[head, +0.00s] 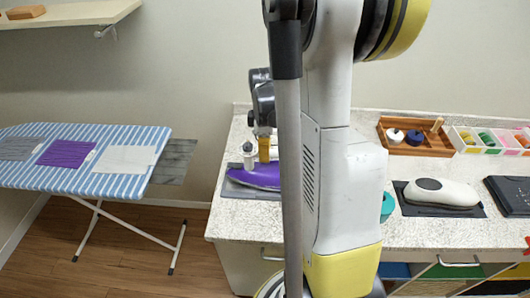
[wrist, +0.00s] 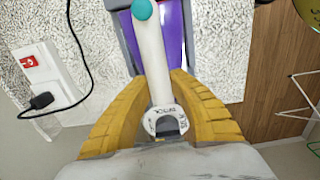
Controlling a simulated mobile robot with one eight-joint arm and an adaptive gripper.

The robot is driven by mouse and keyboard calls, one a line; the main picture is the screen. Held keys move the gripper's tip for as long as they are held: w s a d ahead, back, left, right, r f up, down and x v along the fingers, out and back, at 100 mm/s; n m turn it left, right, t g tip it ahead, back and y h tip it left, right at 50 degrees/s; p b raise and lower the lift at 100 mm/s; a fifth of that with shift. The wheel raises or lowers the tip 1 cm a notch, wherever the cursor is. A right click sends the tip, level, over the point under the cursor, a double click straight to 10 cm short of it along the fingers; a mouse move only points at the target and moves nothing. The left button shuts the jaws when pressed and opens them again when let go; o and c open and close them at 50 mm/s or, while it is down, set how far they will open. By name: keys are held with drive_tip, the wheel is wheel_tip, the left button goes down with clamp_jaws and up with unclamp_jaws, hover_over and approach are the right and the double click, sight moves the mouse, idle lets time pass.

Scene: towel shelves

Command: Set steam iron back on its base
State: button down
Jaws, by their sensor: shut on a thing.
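The steam iron (head: 258,177) has a purple body and a white handle. It is at the left end of the counter, over a flat grey base (head: 232,190). My gripper (head: 264,150) is above it, partly hidden by my own arm. In the wrist view, the yellow fingers of my gripper (wrist: 163,90) are shut on the iron's white handle (wrist: 152,58), with the purple body (wrist: 174,40) beyond. Grey edges of the base (wrist: 129,42) show beside the purple body. I cannot tell whether the iron touches the base.
A striped ironing board (head: 120,140) with folded cloths stands at the left. On the counter are a wooden tray (head: 432,146), bins (head: 462,138) and a white device (head: 440,192) on a dark pad. A wall socket with a black plug (wrist: 40,100) is near my gripper.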

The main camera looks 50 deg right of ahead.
drive_tip(key=shift+f+b, duration=0.35)
drive_tip(key=shift+b, duration=0.05)
idle(0.4)
drive_tip(key=c, duration=0.7)
unclamp_jaws()
drive_tip(key=shift+r, duration=0.1)
drive_tip(key=shift+r+p, duration=2.85)
drive_tip(key=shift+r, duration=1.1)
